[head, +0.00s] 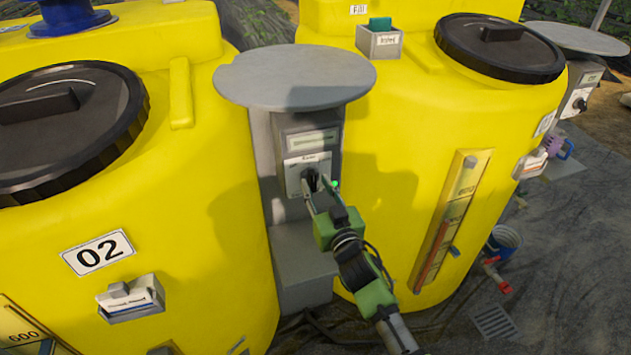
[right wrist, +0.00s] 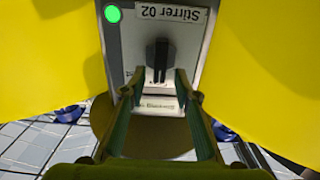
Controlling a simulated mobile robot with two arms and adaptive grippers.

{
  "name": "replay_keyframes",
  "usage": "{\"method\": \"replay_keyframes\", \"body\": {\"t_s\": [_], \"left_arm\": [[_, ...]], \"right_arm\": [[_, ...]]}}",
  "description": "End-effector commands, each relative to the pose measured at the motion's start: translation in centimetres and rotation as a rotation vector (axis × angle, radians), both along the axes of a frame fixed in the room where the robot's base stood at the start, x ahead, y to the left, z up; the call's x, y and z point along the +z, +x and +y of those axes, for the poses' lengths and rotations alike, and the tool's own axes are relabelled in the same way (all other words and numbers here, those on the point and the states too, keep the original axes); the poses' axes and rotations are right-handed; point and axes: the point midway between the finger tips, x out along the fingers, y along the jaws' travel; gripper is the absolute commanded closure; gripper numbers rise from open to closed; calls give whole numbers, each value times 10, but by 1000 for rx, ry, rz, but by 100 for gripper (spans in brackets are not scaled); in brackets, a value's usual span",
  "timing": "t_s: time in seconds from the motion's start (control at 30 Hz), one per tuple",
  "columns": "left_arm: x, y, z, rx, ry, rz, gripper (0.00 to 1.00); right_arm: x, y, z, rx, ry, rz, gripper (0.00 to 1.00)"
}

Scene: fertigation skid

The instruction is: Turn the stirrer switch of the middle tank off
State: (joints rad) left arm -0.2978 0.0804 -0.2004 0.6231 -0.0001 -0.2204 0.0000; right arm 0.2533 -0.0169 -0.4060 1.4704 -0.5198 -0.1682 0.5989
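The switch box (head: 307,165) stands on a grey post between two yellow tanks. In the right wrist view its label (right wrist: 172,12) reads "Stirrer 02", upside down. The black switch knob (right wrist: 160,58) stands vertical in that view. A green lamp (right wrist: 113,14) beside it glows; it also shows in the head view (head: 335,184). My right gripper (head: 316,186) is at the box front. In the right wrist view its fingers (right wrist: 159,78) are apart, one on each side of the knob's lower end, with gaps visible. The tank marked 02 (head: 225,245) is at the left. My left gripper is out of view.
A round grey cover (head: 295,78) overhangs the switch box. Another yellow tank (head: 390,150) is close on the right, with a level gauge (head: 452,215). A similar switch box (head: 580,95) stands at the far right.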

Motion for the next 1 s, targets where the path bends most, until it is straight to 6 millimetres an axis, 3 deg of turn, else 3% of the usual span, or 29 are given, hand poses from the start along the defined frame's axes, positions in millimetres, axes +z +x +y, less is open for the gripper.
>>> {"method": "replay_keyframes", "body": {"t_s": [0.2,0.5,0.6,0.63,1.0], "left_arm": [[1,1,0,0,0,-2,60],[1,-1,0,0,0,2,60],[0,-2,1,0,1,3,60],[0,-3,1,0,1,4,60],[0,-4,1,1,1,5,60]], "right_arm": [[0,14,5,1,-1,0,71],[0,15,5,1,-1,0,71],[0,15,5,0,-1,0,97],[0,15,5,0,-1,0,100],[-1,15,6,1,-28,-8,100]]}}
